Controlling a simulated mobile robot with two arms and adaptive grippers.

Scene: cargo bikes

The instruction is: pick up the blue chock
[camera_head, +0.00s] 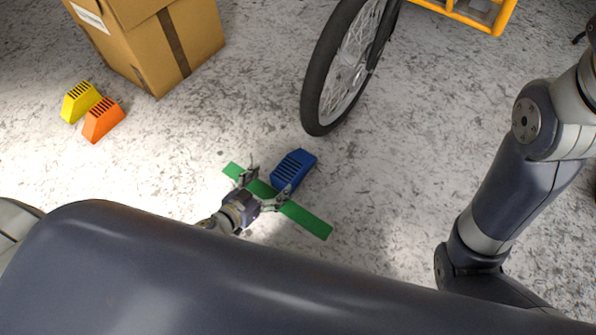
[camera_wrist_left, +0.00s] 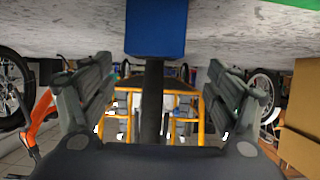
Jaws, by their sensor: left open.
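The blue chock (camera_head: 293,169) lies on the floor just in front of the bicycle wheel. My left gripper (camera_head: 267,182) is open and empty. Its fingers spread close to the chock's near left side. In the head view I cannot tell whether they touch it. In the left wrist view, the blue chock (camera_wrist_left: 156,28) shows at the top centre, between and beyond the two open fingers of my left gripper (camera_wrist_left: 154,85). My right arm shows at the right of the head view, but its gripper is out of sight.
A green strip (camera_head: 310,222) lies under the left gripper. A bicycle wheel (camera_head: 318,85) stands behind the chock. Yellow (camera_head: 80,102) and orange (camera_head: 102,120) chocks lie by a cardboard box (camera_head: 150,45). The floor right of the wheel is clear.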

